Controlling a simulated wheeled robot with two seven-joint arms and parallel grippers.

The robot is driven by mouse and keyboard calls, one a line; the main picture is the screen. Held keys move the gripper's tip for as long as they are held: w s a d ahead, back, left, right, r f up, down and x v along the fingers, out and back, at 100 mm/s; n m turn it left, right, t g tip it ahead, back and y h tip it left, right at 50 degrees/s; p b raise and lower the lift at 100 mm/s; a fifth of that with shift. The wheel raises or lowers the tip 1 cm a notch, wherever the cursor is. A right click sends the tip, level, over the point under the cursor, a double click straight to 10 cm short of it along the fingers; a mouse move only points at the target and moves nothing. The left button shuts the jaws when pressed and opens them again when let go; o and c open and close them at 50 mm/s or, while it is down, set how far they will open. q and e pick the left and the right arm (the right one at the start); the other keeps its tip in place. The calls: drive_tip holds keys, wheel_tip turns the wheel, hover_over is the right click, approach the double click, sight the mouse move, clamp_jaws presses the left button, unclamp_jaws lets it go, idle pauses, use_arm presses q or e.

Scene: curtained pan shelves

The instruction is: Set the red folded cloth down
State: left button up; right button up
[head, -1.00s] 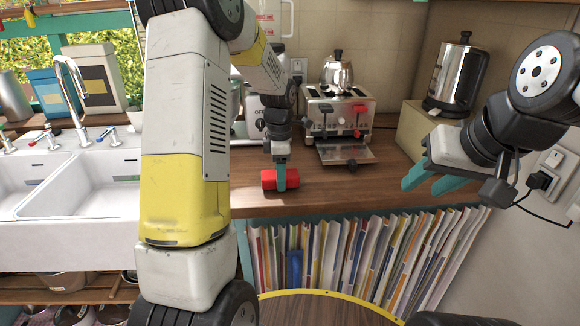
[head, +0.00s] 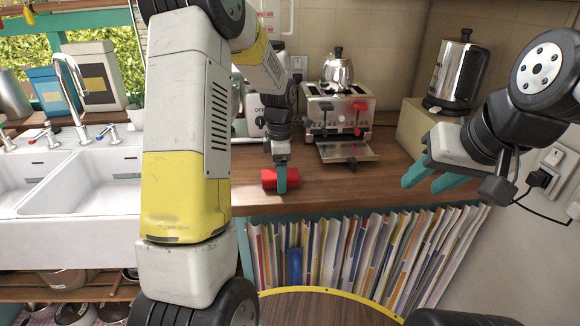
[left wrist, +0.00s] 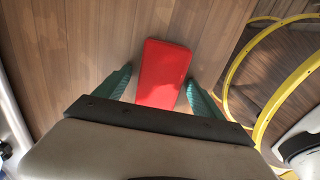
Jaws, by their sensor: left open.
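The red folded cloth (head: 268,179) lies on the wooden counter (head: 345,195), near its front edge. It also shows in the left wrist view (left wrist: 163,72) as a red block-shaped bundle on the wood. My left gripper (head: 281,180) points down at the cloth. In the left wrist view its teal fingers (left wrist: 156,92) stand open, one on each side of the cloth, with a gap visible at least on the right. My right gripper (head: 433,182) hangs in the air at the right, its teal fingers apart and nothing seen between them.
A toaster (head: 338,112) with a kettle on top stands behind the cloth. A steel urn (head: 457,75) stands on a box at the back right. A white sink (head: 85,185) is at the left. Striped curtain (head: 365,250) hangs below the counter. Counter right of the cloth is clear.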

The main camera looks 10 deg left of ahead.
use_arm(q)
drive_tip(key=shift+r, duration=0.1)
wheel_tip(320, 180, up, 8)
drive_tip(key=shift+f, duration=0.15)
drive_tip(key=shift+c, duration=0.5)
clamp_jaws()
idle(1.3)
drive_tip(key=s+r+m+t+h, duration=0.1)
drive_tip(key=s+r+m+t, duration=0.2)
drive_tip(key=s+r+m, duration=0.9)
drive_tip(key=s+d+m+t+h, duration=0.1)
drive_tip(key=s+d+m+t, duration=0.1)
drive_tip(key=s+m, duration=0.8)
drive_tip(key=shift+s+f+t, duration=0.35)
drive_tip(key=shift+s+t, duration=0.25)
drive_tip(key=shift+s, duration=0.55)
